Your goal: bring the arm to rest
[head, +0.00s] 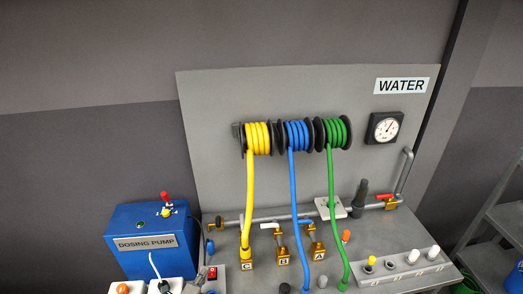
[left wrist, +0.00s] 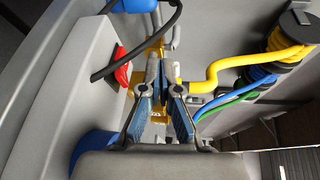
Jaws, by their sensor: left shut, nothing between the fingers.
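The yellow hose (left wrist: 238,68) and brass fittings (left wrist: 152,48) lie beyond the fingertips there. My right gripper is in neither view.
Yellow (head: 250,195), blue (head: 295,200) and green (head: 332,210) hoses hang from reels on the grey panel (head: 215,110). A dark cable (left wrist: 135,48) and a red part (left wrist: 122,70) are close to the left fingers. A shelf (head: 500,220) stands at right.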

